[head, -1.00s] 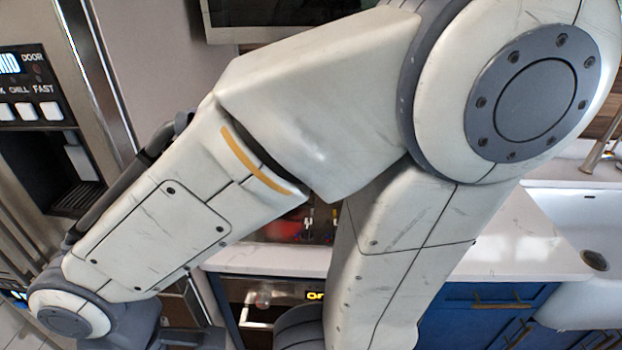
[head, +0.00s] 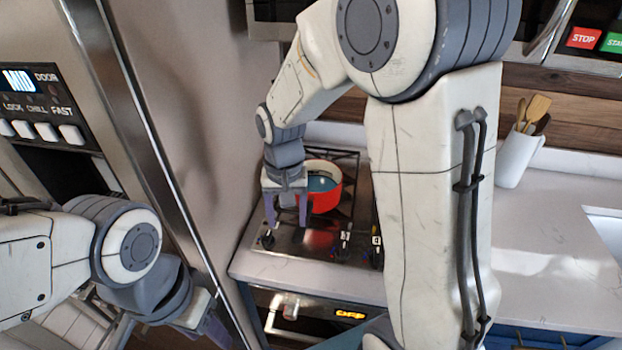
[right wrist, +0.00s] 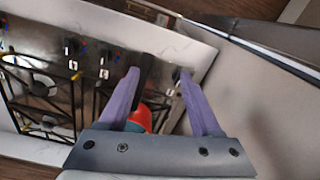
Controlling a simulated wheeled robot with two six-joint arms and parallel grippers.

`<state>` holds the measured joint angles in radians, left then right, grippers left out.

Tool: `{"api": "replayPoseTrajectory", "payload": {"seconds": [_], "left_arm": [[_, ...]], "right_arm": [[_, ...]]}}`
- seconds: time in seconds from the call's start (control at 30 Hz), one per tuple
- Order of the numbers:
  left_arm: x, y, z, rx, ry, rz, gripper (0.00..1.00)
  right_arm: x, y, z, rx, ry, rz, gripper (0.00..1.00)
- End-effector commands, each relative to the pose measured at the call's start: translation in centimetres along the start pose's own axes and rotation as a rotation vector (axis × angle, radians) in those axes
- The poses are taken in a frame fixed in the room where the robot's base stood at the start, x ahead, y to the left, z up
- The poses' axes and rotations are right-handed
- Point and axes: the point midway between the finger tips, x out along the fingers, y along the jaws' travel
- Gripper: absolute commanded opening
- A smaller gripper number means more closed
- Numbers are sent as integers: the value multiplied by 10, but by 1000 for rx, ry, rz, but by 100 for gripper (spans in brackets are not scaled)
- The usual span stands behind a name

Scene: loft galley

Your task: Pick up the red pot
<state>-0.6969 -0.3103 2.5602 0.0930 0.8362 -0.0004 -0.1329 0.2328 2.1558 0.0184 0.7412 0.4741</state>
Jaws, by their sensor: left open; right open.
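The red pot (head: 327,201), with a blue-grey inside, stands on the stove at the back. My right gripper (head: 287,224) is open, fingers pointing down, just left of and in front of the pot, and hides part of its left side. In the right wrist view the red pot (right wrist: 139,119) shows only in part behind the gripper's base, near the left finger. The open fingers (right wrist: 158,73) have nothing held between their tips. My left gripper (head: 212,328) is low at the left, away from the stove, open and partly cut off by the frame.
The stove (head: 290,240) has black grates (right wrist: 40,95) and front knobs (head: 343,240). A tall steel appliance (head: 150,150) stands close on the left. A white utensil holder (head: 518,157) stands on the right counter (head: 545,255), which is otherwise largely clear.

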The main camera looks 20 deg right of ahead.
Motion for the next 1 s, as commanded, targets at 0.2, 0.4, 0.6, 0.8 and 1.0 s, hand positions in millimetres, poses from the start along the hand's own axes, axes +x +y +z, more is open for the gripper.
{"api": "replayPoseTrajectory", "payload": {"seconds": [0.2,0.4,0.6,0.8,1.0], "left_arm": [[-14,1,-1,1,0,0,50],[-21,2,-1,2,0,0,50],[-24,2,-1,3,0,0,50],[-38,3,-2,4,0,0,50],[-49,4,-3,6,0,0,50]], "right_arm": [[16,33,-47,230,-6,18,65],[48,36,-48,243,-8,20,65],[66,36,-49,241,-4,18,65],[81,36,-52,240,-7,19,65],[107,36,-56,240,-6,19,65]]}}
